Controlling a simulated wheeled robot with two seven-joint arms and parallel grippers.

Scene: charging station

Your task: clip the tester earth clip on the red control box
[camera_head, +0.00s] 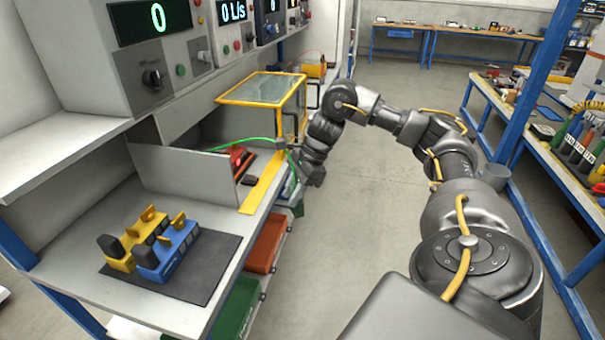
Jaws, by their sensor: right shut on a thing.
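My right gripper (284,145) is at the bench's right edge, in front of the yellow-framed case. It is shut on the tester earth clip (280,143), which is small and mostly hidden by the fingers. A green cable (245,139) runs left from the clip over the bench. A red box (241,158), the only red box I see on the bench, sits left of the gripper, partly hidden by a grey upright panel. The clip appears apart from it. My left gripper is not in view.
A yellow-framed clear case (262,88) stands behind the gripper. A grey panel (190,171) divides the bench. Yellow and blue devices (166,250) lie on a dark mat (205,275). Meters (155,65) stand on the shelf above. The floor aisle at right is clear.

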